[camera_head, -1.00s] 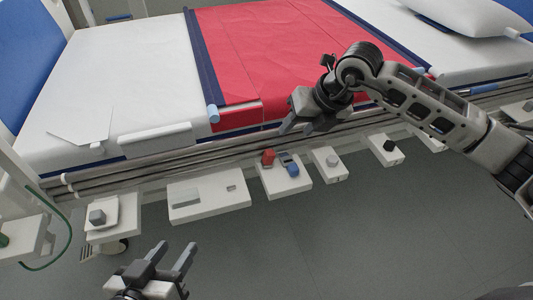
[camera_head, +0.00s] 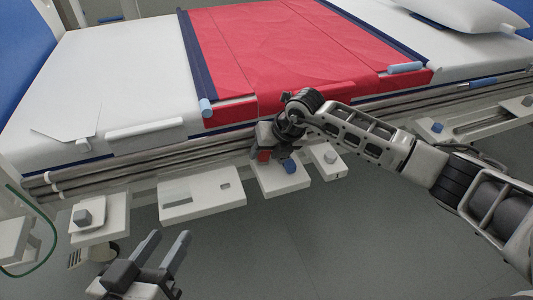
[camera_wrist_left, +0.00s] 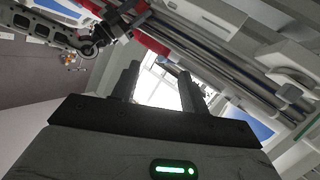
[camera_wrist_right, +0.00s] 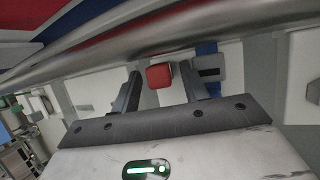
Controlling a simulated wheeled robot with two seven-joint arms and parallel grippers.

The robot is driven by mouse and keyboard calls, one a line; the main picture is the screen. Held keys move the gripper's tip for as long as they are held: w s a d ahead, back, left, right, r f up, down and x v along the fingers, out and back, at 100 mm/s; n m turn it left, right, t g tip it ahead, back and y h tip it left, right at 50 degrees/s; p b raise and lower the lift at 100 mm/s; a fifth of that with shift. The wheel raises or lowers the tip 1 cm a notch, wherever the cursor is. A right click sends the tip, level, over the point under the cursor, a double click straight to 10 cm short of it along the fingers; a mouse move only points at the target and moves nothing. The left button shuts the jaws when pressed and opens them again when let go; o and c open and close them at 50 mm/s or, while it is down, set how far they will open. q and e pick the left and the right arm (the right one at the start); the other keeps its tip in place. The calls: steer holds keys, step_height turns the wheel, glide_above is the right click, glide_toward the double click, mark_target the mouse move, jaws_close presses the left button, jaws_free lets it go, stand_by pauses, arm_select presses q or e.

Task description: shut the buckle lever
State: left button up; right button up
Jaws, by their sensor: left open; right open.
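I cannot tell which part is the buckle lever, or whether the fingers touch the red block. My right gripper (camera_head: 274,143) is over the mount and partly hides it. My left gripper (camera_head: 167,246) is open and empty, low and left of the mount, away from the bed.
A white slotted plate (camera_head: 203,194) and a mount with a grey knob (camera_head: 83,216) stand to the left. Another grey-knobbed mount (camera_head: 330,158) is close on the right. The bed with a red sheet (camera_head: 270,45) lies behind the rail. The floor in front is clear.

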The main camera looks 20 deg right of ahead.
arm_select(q)
steer(key=shift+r, duration=0.1)
arm_select(e)
jaws_close()
steer(key=shift+a+r+h+p, duration=0.25)
steer(key=shift+h+p, duration=0.15)
steer(key=shift+p, duration=0.35)
steer(key=shift+a+h+p, duration=0.2)
steer(key=shift+h+p, duration=0.15)
steer(key=shift+h, duration=0.15)
steer(key=shift+a+f+n+h, duration=0.15)
steer(key=shift+f+n+h, duration=0.2)
steer(key=shift+h, duration=0.45)
arm_select(q)
steer(key=shift+s+a+f+m+g+y, duration=0.2)
steer(key=shift+a+f+m+g+y, duration=0.1)
steer(key=shift+f, duration=0.05)
arm_select(e)
jaws_free()
